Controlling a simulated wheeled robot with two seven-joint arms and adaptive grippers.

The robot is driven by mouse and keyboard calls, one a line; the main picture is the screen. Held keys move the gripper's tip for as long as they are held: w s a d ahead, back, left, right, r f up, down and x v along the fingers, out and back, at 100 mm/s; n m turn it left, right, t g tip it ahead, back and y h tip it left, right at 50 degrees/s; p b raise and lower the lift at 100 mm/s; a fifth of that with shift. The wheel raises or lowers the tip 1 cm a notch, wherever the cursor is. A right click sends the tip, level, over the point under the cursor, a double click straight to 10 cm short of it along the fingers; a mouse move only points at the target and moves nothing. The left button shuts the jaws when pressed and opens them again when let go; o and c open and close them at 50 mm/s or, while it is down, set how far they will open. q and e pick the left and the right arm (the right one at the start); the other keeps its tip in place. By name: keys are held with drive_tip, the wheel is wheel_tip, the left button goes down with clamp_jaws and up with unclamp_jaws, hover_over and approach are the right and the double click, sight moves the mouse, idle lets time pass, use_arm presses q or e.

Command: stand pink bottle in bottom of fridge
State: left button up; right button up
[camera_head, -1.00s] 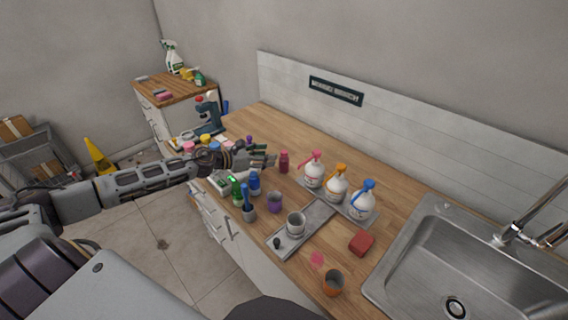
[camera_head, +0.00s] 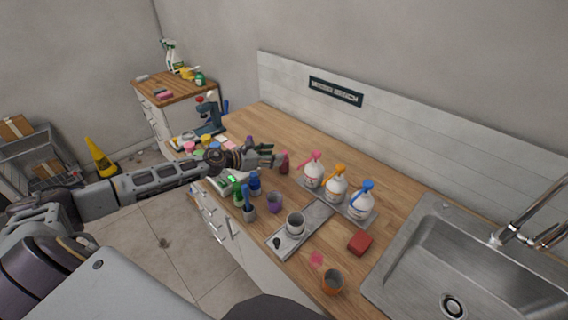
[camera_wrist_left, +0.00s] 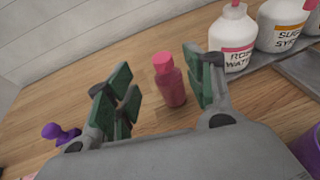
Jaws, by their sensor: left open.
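The pink bottle (camera_head: 284,163) stands upright on the wooden counter. In the left wrist view the pink bottle (camera_wrist_left: 170,82) shows between and beyond the open fingers, nearer the right-hand finger. My left gripper (camera_head: 270,156) is open and empty, just left of the bottle in the head view; its green-padded fingers (camera_wrist_left: 160,90) are spread in the wrist view. I cannot tell whether a finger touches the bottle. No fridge can be made out in these views. My right gripper is not in view.
White pump bottles with pink (camera_head: 313,172), orange (camera_head: 337,186) and blue (camera_head: 361,202) tops stand on a tray right of the bottle. A purple cup (camera_head: 274,202), blue bottle (camera_head: 255,183) and green bottle (camera_head: 238,192) stand in front. A sink (camera_head: 450,262) is at right.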

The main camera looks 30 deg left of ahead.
sight(284, 152)
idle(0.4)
use_arm(q)
drive_tip(key=shift+w+d+p, duration=0.95)
drive_tip(key=shift+w+p, duration=0.05)
drive_tip(key=shift+w, duration=0.2)
drive_tip(key=shift+p+x, duration=0.3)
drive_tip(key=shift+x, duration=0.85)
drive_tip(key=shift+f, duration=0.2)
drive_tip(key=shift+c, duration=0.3)
drive_tip(key=shift+s, duration=0.1)
drive_tip(key=c, duration=1)
clamp_jaws()
